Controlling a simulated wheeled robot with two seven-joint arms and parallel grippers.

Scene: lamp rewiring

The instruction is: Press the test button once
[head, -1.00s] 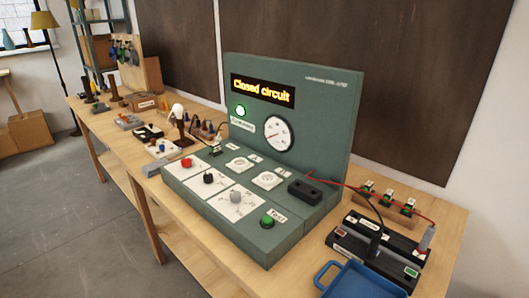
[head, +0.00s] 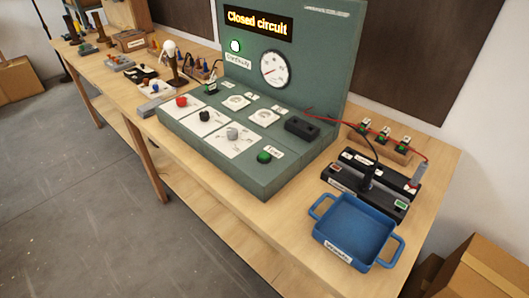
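The green test button (head: 264,157) sits at the front right corner of the green test panel's base, beside a small label. The panel (head: 300,60) stands upright on the bench. Its display (head: 258,22) reads "Closed circuit" in yellow letters. A round lamp (head: 235,46) below the display glows whitish green, and a dial gauge (head: 274,69) is beside it. Red (head: 182,101), black (head: 204,116) and grey (head: 232,133) knobs line the base to the left of the button. Neither of my grippers shows in the head view.
A blue two-handled tray (head: 355,229) stands at the bench's front right. Behind it is a black device (head: 374,182) with red and black leads. A lamp with a white bulb (head: 170,50) and small parts stand left of the panel. Cardboard boxes (head: 480,272) are at lower right.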

